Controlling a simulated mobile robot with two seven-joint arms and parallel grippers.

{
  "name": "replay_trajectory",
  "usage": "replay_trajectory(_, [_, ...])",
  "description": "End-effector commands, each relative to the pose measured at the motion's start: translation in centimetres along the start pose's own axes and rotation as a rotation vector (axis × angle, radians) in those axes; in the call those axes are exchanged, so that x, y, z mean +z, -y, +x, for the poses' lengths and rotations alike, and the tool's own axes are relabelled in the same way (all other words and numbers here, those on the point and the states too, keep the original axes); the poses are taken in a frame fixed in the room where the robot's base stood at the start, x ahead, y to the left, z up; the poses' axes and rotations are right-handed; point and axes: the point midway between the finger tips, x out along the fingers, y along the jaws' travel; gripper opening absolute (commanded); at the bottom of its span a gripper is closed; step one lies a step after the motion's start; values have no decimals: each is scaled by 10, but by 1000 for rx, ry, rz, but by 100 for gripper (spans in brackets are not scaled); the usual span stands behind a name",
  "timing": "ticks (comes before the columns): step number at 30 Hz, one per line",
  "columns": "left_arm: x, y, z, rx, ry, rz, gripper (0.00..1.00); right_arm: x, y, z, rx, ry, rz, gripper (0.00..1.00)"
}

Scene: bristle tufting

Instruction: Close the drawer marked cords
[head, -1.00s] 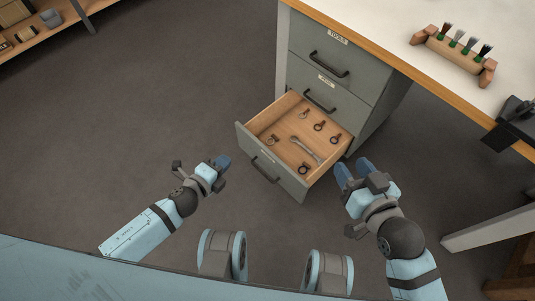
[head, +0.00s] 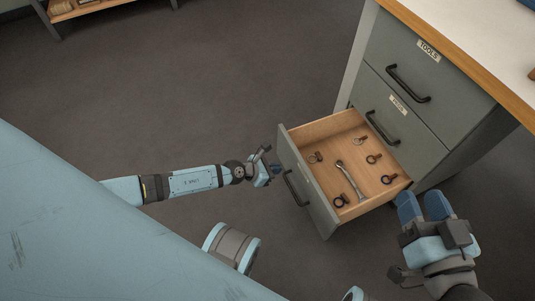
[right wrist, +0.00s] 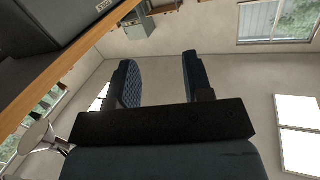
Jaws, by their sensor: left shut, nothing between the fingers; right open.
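The bottom drawer (head: 308,186) of the grey cabinet stands pulled out in the head view; its label cannot be read here. Its dark handle (head: 296,187) is on the front panel. Inside lie a wrench (head: 351,181) and several small ring-ended pieces. My left gripper (head: 274,170) is shut and empty, just in front of the drawer front near the handle; whether it touches cannot be told. My right gripper (head: 423,206) is open and empty, right of the drawer near the cabinet's base. Its fingers also show in the right wrist view (right wrist: 158,78), with nothing between them.
Above the open drawer, a drawer marked TOOLS (head: 415,75) and a middle drawer (head: 393,120) with an unclear label are shut. The wood-edged worktop (head: 476,35) overhangs the cabinet at right. A low shelf (head: 95,8) stands far left. The floor (head: 215,90) between is clear.

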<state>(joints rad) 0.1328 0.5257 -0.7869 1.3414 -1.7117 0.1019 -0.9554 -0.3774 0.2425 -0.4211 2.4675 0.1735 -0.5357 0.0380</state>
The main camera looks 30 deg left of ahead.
Motion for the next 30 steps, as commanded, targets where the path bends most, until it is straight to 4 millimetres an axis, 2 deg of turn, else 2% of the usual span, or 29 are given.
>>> replay_trajectory(1, [-3,0,15,0,2,0,0,3,-4,2,0,-16,-29,46])
replay_trajectory(4, [-3,0,36,0,2,-1,0,2,-8,4,3,-45,-82,46])
replay_trajectory(6, [4,0,46,1,3,-1,0,-4,-10,5,3,-59,-108,46])
replay_trajectory(12, [16,0,66,0,1,-1,0,-2,-10,4,5,-57,-111,46])
replay_trajectory(30, [21,3,71,0,1,-3,0,-5,-10,5,3,-62,-117,46])
